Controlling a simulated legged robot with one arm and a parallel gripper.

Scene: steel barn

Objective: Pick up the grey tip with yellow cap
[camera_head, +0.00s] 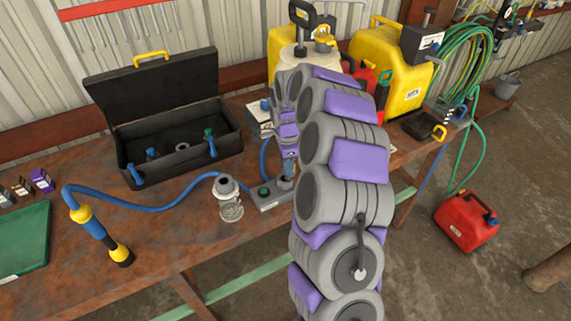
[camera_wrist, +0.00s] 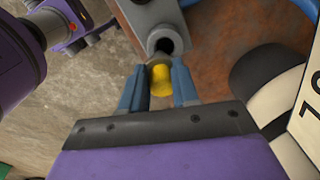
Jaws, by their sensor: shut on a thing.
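In the wrist view, my gripper (camera_wrist: 160,85) has its two blue fingers closed on the sides of a small piece with a yellow cap (camera_wrist: 160,77). A little grey shows at the end of the cap, by the dark round hole of a grey holder (camera_wrist: 155,18). I cannot tell whether the tip is still inside the hole or just clear of it. In the head view, my gripper (camera_head: 287,170) is low behind my arm, at the right end of a grey block (camera_head: 269,200) with a green button. The capped tip cannot be made out there.
A grey ribbed cylinder (camera_head: 228,200) stands left of the block. A blue hose (camera_head: 150,205) runs to a yellow-and-blue torch-like tool (camera_head: 98,235). An open black case (camera_head: 178,145) and yellow containers (camera_head: 385,80) stand behind. A white labelled box (camera_wrist: 308,115) is close on the right.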

